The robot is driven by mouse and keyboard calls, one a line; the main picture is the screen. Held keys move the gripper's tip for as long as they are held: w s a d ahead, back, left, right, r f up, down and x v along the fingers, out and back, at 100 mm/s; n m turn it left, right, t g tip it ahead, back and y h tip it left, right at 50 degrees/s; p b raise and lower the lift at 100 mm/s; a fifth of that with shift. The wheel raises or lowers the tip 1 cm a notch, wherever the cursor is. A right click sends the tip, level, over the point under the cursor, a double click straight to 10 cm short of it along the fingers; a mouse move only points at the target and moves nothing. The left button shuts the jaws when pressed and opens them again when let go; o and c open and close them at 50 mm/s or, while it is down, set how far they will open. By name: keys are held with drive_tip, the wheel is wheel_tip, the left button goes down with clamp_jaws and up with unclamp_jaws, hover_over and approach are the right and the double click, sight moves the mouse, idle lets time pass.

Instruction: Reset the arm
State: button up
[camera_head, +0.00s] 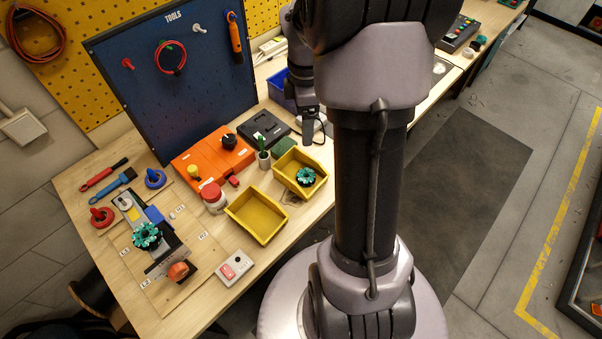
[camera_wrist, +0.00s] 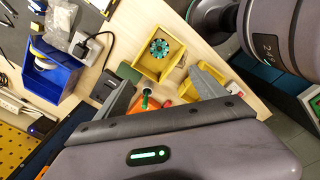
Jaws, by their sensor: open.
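My gripper (camera_wrist: 162,90) shows in the wrist view with its two grey fingers spread apart and nothing held between them. Beyond the gap, and apart from the fingers, are a small green-topped item in a pot (camera_wrist: 147,100) and a yellow bin (camera_wrist: 138,62) with a teal gear (camera_wrist: 159,48) in it. In the head view my arm comes down over the right of the bench, and its dark end hangs near the blue bin (camera_head: 280,90). The fingertips are hard to make out there.
The wooden bench (camera_head: 75,182) carries an orange box (camera_head: 205,155), an empty yellow bin (camera_head: 257,217), a red button (camera_head: 212,194), a fixture with a teal gear (camera_head: 147,236), and a switch box (camera_head: 235,268). A blue tool board (camera_head: 200,80) stands behind. The floor at right is open.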

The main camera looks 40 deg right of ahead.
drive_tip(key=s+a+m+t+b, duration=0.35)
drive_tip(key=a+m+b, duration=0.6)
drive_tip(key=a, duration=0.75)
drive_tip(key=s+a+f+m+t+y+b, duration=0.2)
drive_tip(key=s+a+m+b, duration=0.4)
drive_tip(key=s+a, duration=0.3)
drive_tip(key=shift+s+a, duration=0.15)
drive_tip(key=shift+a, duration=0.15)
